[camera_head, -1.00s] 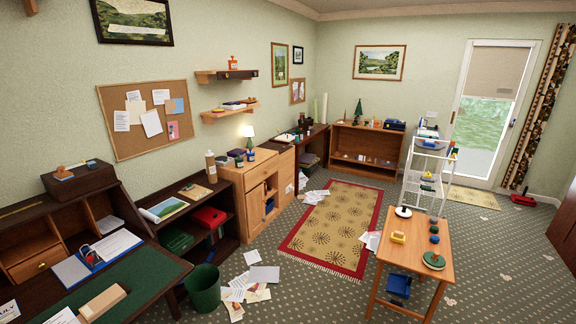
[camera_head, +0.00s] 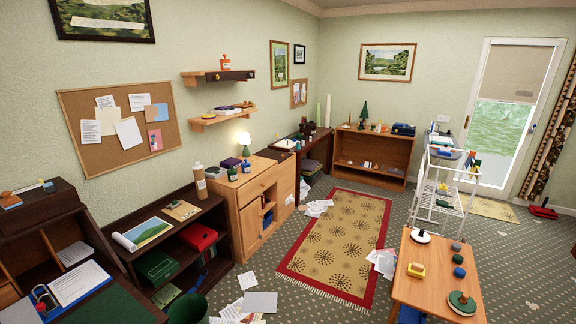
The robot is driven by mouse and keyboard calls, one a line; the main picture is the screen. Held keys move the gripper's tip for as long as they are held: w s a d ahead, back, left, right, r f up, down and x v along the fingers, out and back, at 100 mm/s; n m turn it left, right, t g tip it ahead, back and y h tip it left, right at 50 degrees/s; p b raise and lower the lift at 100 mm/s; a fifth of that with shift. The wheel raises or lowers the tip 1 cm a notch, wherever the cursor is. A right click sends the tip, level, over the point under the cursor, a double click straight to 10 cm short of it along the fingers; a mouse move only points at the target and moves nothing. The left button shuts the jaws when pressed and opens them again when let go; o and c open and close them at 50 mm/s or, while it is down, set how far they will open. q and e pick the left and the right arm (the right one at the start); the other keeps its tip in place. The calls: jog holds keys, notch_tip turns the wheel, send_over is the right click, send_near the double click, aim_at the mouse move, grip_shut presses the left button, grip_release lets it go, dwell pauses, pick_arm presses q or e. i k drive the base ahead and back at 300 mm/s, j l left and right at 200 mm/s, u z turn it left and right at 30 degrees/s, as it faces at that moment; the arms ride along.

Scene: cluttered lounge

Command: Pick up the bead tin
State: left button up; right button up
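Neither of my grippers is in view. I cannot tell for sure which thing is the bead tin. Several small box-like things show: a red box (camera_head: 197,236) and a green box (camera_head: 157,266) inside the low dark shelf unit, and a dark blue box (camera_head: 403,129) on top of the far wooden bookcase. A small yellow thing (camera_head: 416,270) lies on the wooden table at the right. Labels are too small to read.
The dark shelf unit (camera_head: 129,255) and wooden cabinet (camera_head: 246,193) line the left wall. The small table (camera_head: 441,260) and white trolley (camera_head: 438,203) stand at the right. Loose papers (camera_head: 260,301) lie on the floor. The rug (camera_head: 340,235) is mostly clear.

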aim_at(226, 66)
jog(key=i, duration=3.15)
jog(key=u, duration=0.5)
